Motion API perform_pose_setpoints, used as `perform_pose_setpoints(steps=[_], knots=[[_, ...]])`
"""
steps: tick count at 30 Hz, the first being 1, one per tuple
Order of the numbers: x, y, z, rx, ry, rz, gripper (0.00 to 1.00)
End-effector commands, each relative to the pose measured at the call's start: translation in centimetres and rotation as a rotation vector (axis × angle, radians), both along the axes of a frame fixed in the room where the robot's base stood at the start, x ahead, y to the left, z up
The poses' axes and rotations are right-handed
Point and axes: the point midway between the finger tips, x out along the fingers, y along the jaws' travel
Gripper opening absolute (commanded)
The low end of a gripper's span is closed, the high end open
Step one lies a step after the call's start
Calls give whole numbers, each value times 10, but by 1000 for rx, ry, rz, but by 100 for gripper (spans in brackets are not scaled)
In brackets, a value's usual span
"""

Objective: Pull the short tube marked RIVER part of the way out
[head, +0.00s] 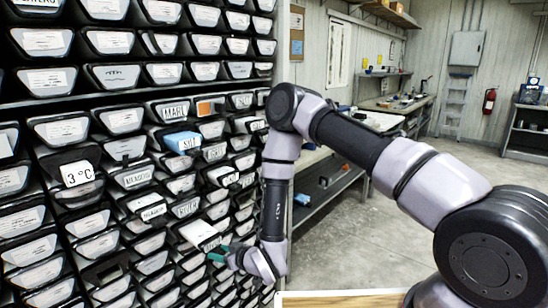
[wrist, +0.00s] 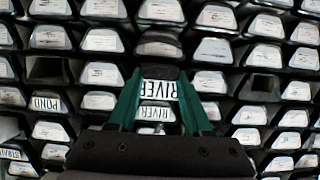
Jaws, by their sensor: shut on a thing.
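My gripper (wrist: 160,76) has its two green fingers on either side of a dark tube end marked RIVER (wrist: 158,90), and is shut on it. A second RIVER label shows just below, between the fingers, partly hidden by the gripper body. In the head view my gripper (head: 220,256) is low at the rack's right part, just below a white-topped tube (head: 198,232) that sticks out. How far the held tube stands out is hard to tell.
The rack (head: 75,101) is packed with labelled tube ends. A blue-topped tube (head: 182,141) and the tube marked 3°C (head: 77,173) stick out. Dark empty slots (wrist: 260,85) show in the wrist view. The floor (head: 345,240) right of the rack is clear.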

Motion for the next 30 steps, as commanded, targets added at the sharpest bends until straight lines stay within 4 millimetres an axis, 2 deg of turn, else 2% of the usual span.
perform_pose_setpoints(steps=[15,27,28,30], knots=[[-26,-30,-1,-2,3,0,0],[-30,-36,0,-1,2,-1,0],[-30,-36,0,-1,2,-1,54],[-30,-36,0,-1,2,-1,80]])
